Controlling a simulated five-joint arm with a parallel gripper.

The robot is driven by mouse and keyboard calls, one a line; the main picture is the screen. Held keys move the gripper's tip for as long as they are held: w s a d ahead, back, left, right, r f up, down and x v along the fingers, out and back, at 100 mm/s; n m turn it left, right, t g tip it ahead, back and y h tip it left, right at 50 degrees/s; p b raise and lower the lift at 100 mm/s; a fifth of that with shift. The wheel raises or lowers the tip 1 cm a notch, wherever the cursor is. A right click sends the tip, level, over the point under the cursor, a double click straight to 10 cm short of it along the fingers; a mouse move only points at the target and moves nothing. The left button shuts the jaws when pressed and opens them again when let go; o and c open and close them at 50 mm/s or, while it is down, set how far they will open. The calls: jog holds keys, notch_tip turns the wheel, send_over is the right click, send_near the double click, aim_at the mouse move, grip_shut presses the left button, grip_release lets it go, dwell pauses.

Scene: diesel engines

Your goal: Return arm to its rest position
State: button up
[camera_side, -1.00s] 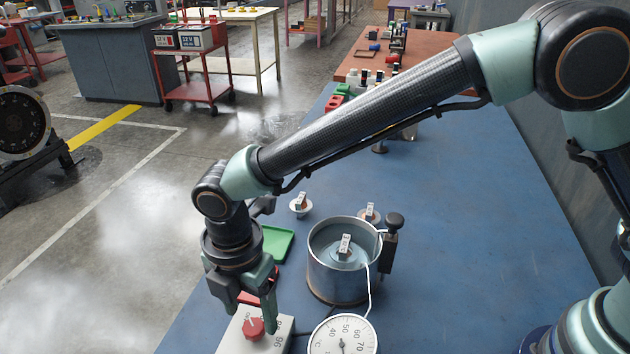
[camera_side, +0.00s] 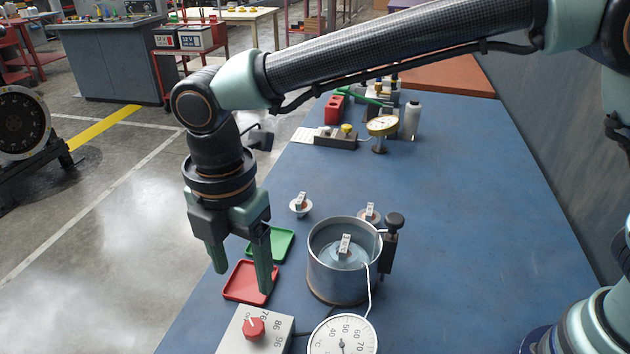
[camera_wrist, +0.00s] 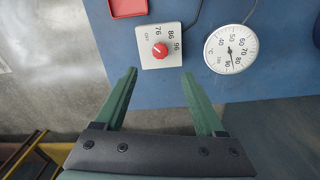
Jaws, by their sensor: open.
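My gripper (camera_side: 241,281) is open and empty, with its two green fingers pointing down over the bench's left edge, in front of the red tray (camera_side: 240,290) in the side view. In the wrist view my gripper (camera_wrist: 160,92) spreads its fingers apart with nothing between them. Just below it in the side view is a grey control box (camera_side: 277,338) with a red knob (camera_side: 253,327) and marks 76, 86 and 96. The box (camera_wrist: 172,61) and knob (camera_wrist: 160,50) also show in the wrist view, just beyond the fingertips.
A metal pot (camera_side: 335,282) holds a tagged part (camera_side: 345,245), and a dial thermometer (camera_side: 343,336) lies in front. A green tray (camera_side: 285,243) and two tagged parts stand nearby. A dial gauge (camera_side: 382,126) and a bottle (camera_side: 412,120) stand farther back. The blue bench (camera_side: 480,220) is clear at right.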

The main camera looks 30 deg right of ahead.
jog(key=w+d+r+m+t, duration=0.1)
jog(key=d+r+m, duration=0.25)
jog(key=d, duration=0.25)
jog(key=w+d+r+m+t+y, duration=0.1)
jog(key=d+r+m, duration=0.1)
jog(key=d+m, duration=0.3)
jog(key=w+d+r+m, duration=0.2)
jog(key=d+m, duration=0.1)
jog(key=d, duration=0.5)
jog(key=s+d+m+t, duration=0.1)
jog(key=s+d+m, duration=0.1)
jog(key=d+m, duration=0.2)
jog(key=s+d+m+t, duration=0.1)
jog(key=s+d+m, duration=0.2)
jog(key=d+m, duration=0.2)
jog(key=s+d+m+t+h, duration=0.1)
jog(key=d+m, duration=0.3)
jog(key=d, duration=0.4)
jog(key=shift+s+d+f+t, duration=0.2)
jog(key=shift+s+d+t, duration=0.1)
jog(key=shift+s, duration=0.45)
